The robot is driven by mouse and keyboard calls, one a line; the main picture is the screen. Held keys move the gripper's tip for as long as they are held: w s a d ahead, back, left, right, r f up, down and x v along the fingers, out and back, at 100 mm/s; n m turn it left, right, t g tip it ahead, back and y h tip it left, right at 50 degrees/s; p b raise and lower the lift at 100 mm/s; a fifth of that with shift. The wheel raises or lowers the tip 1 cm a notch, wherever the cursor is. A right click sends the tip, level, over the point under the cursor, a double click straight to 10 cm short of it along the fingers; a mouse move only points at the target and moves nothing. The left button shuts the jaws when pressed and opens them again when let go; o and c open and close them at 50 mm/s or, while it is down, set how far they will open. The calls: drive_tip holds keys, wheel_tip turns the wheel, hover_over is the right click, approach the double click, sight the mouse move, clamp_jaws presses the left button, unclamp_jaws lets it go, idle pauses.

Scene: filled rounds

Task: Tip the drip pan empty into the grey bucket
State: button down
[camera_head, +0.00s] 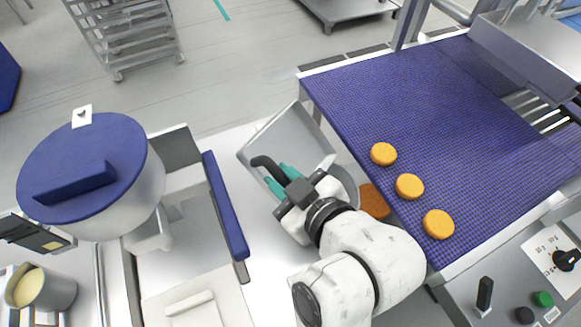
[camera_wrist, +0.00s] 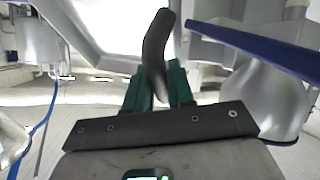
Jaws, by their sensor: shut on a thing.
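The drip pan (camera_head: 292,138) is a light grey, shallow square tray with a black handle. My gripper (camera_head: 280,179) is shut on that handle, with a teal finger on each side of it. The pan looks tilted, and no contents can be made out in the part of its inside that shows. In the wrist view the handle (camera_wrist: 156,45) rises between the teal fingers (camera_wrist: 158,88), with the pan (camera_wrist: 110,22) beyond. A grey rounded rim (camera_head: 347,178), seemingly the grey bucket, shows just right of the pan, mostly hidden by the pan and my arm.
A blue conveyor belt (camera_head: 420,110) with three orange rounds (camera_head: 409,187) lies to the right. A brown block (camera_head: 374,202) sits beside its edge. A blue-lidded white vessel (camera_head: 85,165) and a blue bar (camera_head: 226,205) stand left. A control panel (camera_head: 540,270) is lower right.

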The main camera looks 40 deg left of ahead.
sight(262, 164)
drive_tip(key=a+h+p, duration=0.1)
drive_tip(key=p, duration=0.1)
drive_tip(key=a+h+p, duration=0.1)
drive_tip(key=p, duration=0.2)
drive_tip(key=n+h+p, duration=0.1)
drive_tip(key=h+p, duration=0.1)
drive_tip(key=shift+s+a+r, duration=0.2)
drive_tip(key=shift+a+r, duration=0.05)
drive_tip(key=shift+a, duration=0.15)
drive_tip(key=shift+a+f+h, duration=0.15)
drive_tip(key=shift+a+h, duration=0.15)
drive_tip(key=shift+h, duration=0.3)
drive_tip(key=shift+a+r+n+h, duration=0.2)
drive_tip(key=shift+a+h, duration=0.1)
drive_tip(key=shift+h, duration=0.45)
drive_tip(key=shift+a+r+n+h, duration=0.15)
drive_tip(key=shift+a+h, duration=0.1)
drive_tip(key=shift+h, duration=0.5)
